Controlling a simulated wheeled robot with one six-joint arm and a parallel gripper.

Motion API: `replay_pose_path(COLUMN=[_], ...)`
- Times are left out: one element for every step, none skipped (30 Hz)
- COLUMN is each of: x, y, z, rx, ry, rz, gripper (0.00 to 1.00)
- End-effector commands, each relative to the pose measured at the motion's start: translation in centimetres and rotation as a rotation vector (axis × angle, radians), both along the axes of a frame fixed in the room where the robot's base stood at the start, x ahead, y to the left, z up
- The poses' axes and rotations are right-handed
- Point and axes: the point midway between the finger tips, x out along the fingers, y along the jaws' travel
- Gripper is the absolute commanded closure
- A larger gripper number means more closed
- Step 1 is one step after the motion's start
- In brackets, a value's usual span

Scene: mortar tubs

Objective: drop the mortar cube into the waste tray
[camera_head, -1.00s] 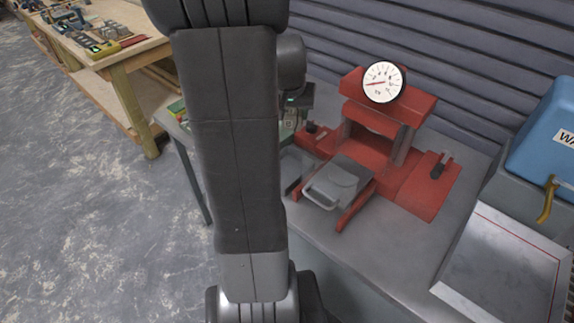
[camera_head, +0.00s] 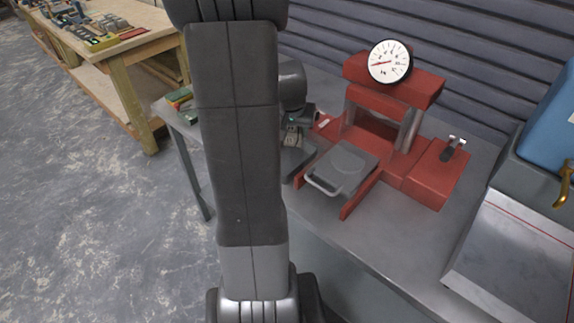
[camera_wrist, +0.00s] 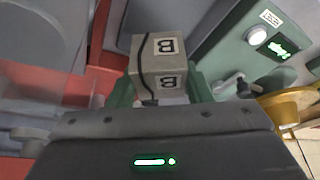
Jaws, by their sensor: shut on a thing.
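The mortar cube (camera_wrist: 148,70) is a grey block in the wrist view, with the letter B on two faces and a dark crack-like line running down it. My gripper (camera_wrist: 160,92) is shut on it, with a green finger on each side. In the head view, my arm hides much of the gripper, and the cube cannot be made out clearly. A grey shape beside my arm, left of the red press (camera_head: 425,170), is partly hidden; I cannot tell whether it is the waste tray.
The press has a round dial gauge (camera_head: 390,62) and a grey handled plate (camera_head: 342,170). A blue machine (camera_head: 550,115) with a sloping metal plate (camera_head: 515,250) stands right. A wooden bench (camera_head: 115,50) is back left. A display panel (camera_wrist: 285,48) shows in the wrist view.

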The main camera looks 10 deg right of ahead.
Motion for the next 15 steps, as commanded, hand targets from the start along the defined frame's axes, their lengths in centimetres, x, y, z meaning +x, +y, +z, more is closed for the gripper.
replay_pose_path(x=[0.01,0.01,0.01,0.02,0.02,0.02,0.03,0.03,0.03,0.03,0.03,0.03,0.04,0.04,0.03], y=[0.0,0.0,0.0,-0.01,-0.01,-0.01,-0.01,-0.01,-0.01,-0.01,-0.01,-0.01,0.0,0.0,-0.01], z=[-0.89,-1.09,-1.28,-1.38,-1.43,-1.45,-1.43,-1.41,-1.36,-1.35,-1.34,-1.34,-1.34,-1.34,-1.33], rx=[0.0,0.0,0.0,0.0,0.0,0.0,0.0,0.0,0.0,0.0,0.0,0.0,0.0,0.0,0.0], ry=[0.0,0.0,0.0,0.0,0.0,0.0,-0.001,-0.001,-0.001,-0.001,-0.001,-0.001,-0.001,-0.001,-0.001], rz=[0.0,0.0,0.0,0.0,0.0,0.0,0.0,0.0,0.0,0.0,-0.001,-0.001,-0.001,-0.001,-0.001], gripper=[0.85,0.85,0.85,0.85,0.85,0.85,0.85,0.85,0.85,0.85,0.85,0.85,0.51,0.45,0.37])
